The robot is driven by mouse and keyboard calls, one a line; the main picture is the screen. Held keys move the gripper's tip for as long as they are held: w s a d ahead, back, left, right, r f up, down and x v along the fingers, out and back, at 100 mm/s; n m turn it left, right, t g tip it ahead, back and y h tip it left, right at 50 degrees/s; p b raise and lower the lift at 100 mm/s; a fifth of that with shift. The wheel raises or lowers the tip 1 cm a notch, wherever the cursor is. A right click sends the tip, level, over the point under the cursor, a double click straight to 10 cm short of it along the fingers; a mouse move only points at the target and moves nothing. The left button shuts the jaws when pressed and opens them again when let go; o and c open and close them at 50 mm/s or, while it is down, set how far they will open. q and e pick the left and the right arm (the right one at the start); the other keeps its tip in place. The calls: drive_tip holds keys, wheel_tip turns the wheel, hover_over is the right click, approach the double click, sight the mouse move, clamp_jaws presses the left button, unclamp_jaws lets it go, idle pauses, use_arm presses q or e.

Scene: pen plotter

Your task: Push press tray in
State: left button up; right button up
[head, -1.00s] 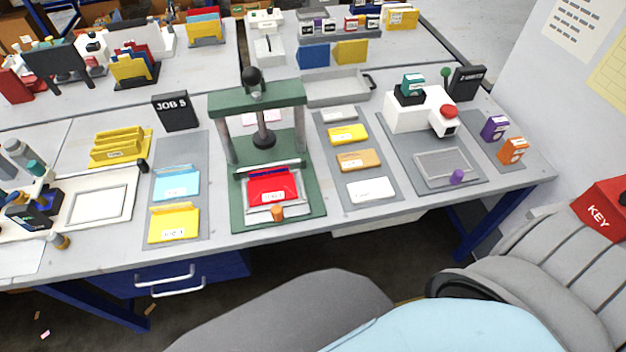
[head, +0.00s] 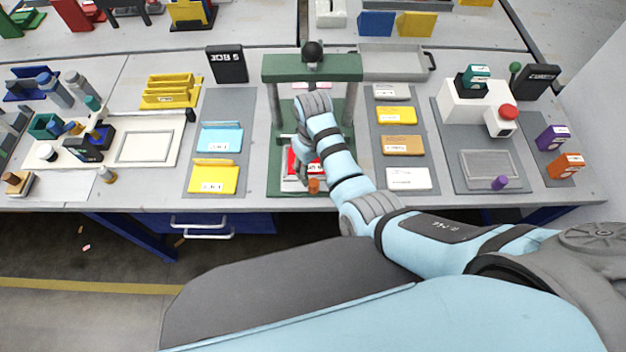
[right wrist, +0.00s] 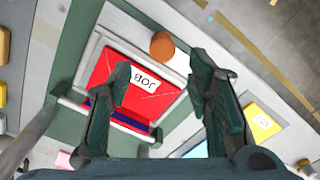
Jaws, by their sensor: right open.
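The press (head: 312,70) is a green frame with two grey posts and a black knob on top. Its grey press tray (head: 291,186) lies on the green base in front of the posts, pulled out toward the table's front. A red folder (right wrist: 150,100) with a JOB label lies in the tray. An orange-brown knob (head: 314,186) stands at the tray's front edge and shows in the right wrist view (right wrist: 162,45). My right gripper (head: 303,165) is open and empty above the tray, its fingers pointing toward the knob side. The arm hides part of tray and press. My left gripper is out of view.
Blue and yellow folders (head: 213,178) lie on a grey mat left of the press. A mat with several coloured blocks (head: 403,145) is close on the right. Farther right stands a white device with a red button (head: 507,112). The table's front edge is just before the press.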

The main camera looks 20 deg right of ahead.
sight(313, 182)
drive_tip(key=f, duration=0.2)
drive_tip(key=f+b, duration=0.1)
drive_tip(key=f, duration=0.3)
drive_tip(key=shift+s+b, duration=0.3)
drive_tip(key=shift+b, duration=0.05)
drive_tip(key=shift+a+f, duration=0.15)
drive_tip(key=shift+f, duration=0.15)
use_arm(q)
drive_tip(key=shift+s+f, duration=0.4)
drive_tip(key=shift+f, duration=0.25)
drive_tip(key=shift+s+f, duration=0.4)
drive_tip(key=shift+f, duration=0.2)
use_arm(e)
drive_tip(key=shift+w, duration=0.1)
drive_tip(key=shift+c, duration=1.1)
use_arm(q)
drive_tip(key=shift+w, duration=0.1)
use_arm(e)
clamp_jaws()
